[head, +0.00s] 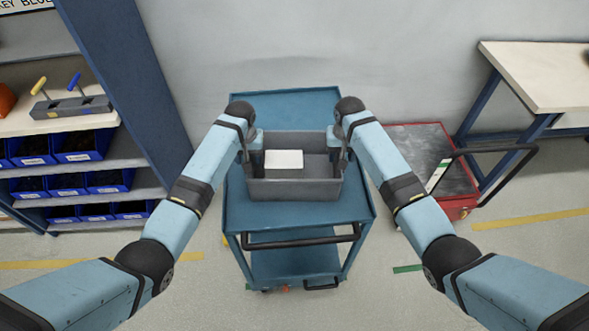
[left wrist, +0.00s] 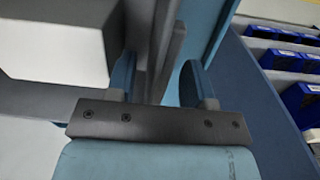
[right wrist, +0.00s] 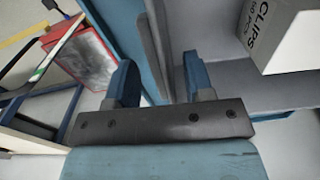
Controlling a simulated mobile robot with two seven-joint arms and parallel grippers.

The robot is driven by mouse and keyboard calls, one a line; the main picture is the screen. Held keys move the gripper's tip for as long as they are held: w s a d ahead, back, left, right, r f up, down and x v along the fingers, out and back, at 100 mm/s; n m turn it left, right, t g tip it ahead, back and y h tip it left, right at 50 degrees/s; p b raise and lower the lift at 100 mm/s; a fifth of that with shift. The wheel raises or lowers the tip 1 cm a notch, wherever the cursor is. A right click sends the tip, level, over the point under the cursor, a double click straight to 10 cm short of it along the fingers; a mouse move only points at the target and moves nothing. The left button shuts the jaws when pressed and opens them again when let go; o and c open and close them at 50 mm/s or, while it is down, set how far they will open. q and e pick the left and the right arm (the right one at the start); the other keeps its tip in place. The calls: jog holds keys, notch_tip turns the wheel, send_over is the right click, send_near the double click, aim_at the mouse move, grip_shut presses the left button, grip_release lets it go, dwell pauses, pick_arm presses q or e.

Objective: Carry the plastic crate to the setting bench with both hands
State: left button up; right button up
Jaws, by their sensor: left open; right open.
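The grey plastic crate (head: 295,189) sits on the top shelf of a blue cart (head: 355,205), with a white box (head: 284,159) inside it. In the right wrist view the box (right wrist: 282,40) has "CLIPS" printed on it. My left gripper (head: 252,150) is at the crate's left side wall. In the left wrist view its open fingers (left wrist: 163,82) stand on either side of the crate wall (left wrist: 158,45). My right gripper (head: 342,148) is at the right side wall. In the right wrist view its open fingers (right wrist: 160,82) straddle that wall (right wrist: 153,45).
A bench with a pale top (head: 540,75) stands at the right. A red cart or box (head: 425,160) with a dark handle is right of the blue cart. Shelving with blue bins (head: 85,145) stands at the left. A grey wall is behind. Floor is clear in front.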

pick_arm(q)
grip_shut()
pick_arm(e)
grip_shut()
